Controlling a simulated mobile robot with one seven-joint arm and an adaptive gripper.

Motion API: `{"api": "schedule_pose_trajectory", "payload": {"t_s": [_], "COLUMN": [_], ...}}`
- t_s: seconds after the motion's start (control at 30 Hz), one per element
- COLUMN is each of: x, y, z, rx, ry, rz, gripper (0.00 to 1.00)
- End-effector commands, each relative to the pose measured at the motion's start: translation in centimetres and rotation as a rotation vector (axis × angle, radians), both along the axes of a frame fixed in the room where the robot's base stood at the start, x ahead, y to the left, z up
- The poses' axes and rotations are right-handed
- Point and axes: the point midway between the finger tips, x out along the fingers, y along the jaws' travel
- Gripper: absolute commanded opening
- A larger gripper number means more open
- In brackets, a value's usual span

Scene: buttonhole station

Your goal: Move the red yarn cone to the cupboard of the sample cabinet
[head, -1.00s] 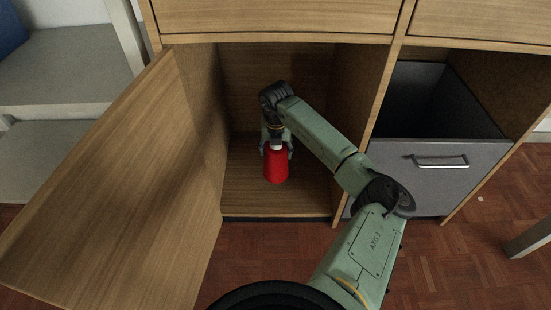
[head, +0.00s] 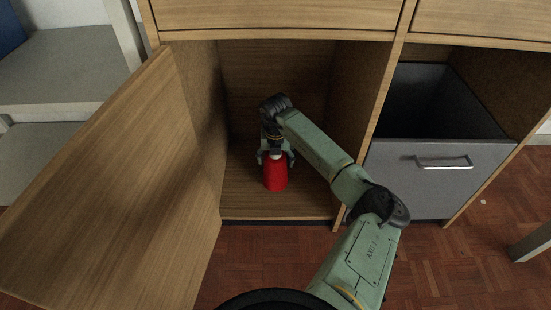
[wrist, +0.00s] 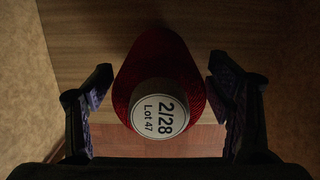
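The red yarn cone (head: 275,175) stands upright on the floor of the open cupboard (head: 240,205) in the sample cabinet, near the middle. In the wrist view the cone (wrist: 155,60) shows from above, with a white round top marked "2/28 Lot 47". My gripper (head: 276,159) is above and around the cone's upper part. Its fingers are spread on either side, with a narrow gap to the cone on each side in the wrist view. The cone's far side is hidden.
The cupboard door (head: 110,180) stands wide open on the left. An upright panel (head: 365,130) bounds the cupboard on the right. Beyond it is a pulled-out grey bin drawer (head: 435,180). Wooden drawers (head: 280,18) lie above the opening. Grey shelves (head: 55,75) stand far left.

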Motion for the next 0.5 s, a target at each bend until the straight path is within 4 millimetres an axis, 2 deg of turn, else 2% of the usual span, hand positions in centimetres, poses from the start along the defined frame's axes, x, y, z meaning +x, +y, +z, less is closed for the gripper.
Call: {"api": "schedule_pose_trajectory", "payload": {"t_s": [0.37,0.5], "x": [0.0,-0.1], "y": [0.0,0.0], "z": [0.1,1.6], "rx": [0.000,0.000], "ry": [0.000,-0.002], "rz": [0.000,0.000], "gripper": [0.80,0.80]}}
